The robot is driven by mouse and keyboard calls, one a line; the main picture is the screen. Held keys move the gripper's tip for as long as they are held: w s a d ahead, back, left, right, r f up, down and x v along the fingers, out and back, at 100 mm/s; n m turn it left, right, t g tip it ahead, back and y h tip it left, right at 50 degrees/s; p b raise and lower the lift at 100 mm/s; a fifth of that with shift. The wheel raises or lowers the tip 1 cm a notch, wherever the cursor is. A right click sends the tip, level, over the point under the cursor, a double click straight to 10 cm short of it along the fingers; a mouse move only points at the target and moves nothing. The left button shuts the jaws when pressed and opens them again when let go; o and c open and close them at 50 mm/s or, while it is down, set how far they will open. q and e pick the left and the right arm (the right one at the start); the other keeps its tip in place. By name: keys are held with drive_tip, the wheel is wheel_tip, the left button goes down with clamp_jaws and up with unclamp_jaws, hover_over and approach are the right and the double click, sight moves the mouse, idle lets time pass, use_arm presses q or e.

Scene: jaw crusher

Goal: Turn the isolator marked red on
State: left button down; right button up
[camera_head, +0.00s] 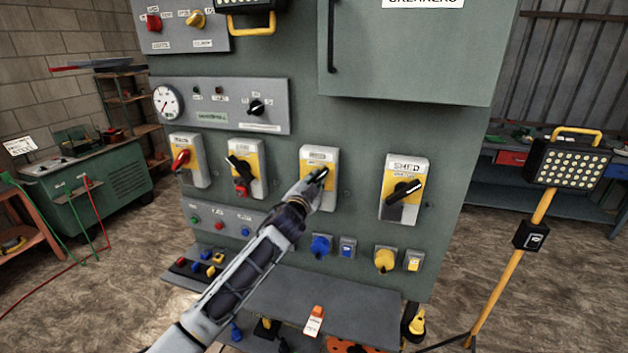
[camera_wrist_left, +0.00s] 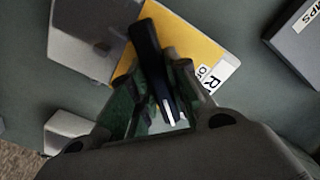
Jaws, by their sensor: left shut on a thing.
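A row of isolators is on the green cabinet front. My left gripper (camera_head: 308,190) is at the third isolator (camera_head: 320,157) from the left, a grey box with a yellow plate. In the left wrist view my left gripper (camera_wrist_left: 155,90) is shut on a black handle (camera_wrist_left: 147,45) with a white line. In the head view the handle is mostly covered by the gripper. My right gripper is not in view.
Blue (camera_head: 320,245) and yellow (camera_head: 385,259) sockets sit below. A shelf (camera_head: 320,305) juts out underneath. A lamp stand (camera_head: 535,220) is at right.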

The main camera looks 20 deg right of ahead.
use_arm(q)
drive_tip(key=shift+f+m, duration=0.1)
drive_tip(key=shift+m, duration=0.2)
drive_tip(key=c, duration=1.4)
unclamp_jaws()
drive_tip(key=shift+o, duration=0.2)
drive_tip(key=shift+s+a, duration=0.1)
drive_tip(key=v, duration=1.1)
drive_tip(key=shift+s+a, duration=0.25)
drive_tip(key=shift+s, duration=0.05)
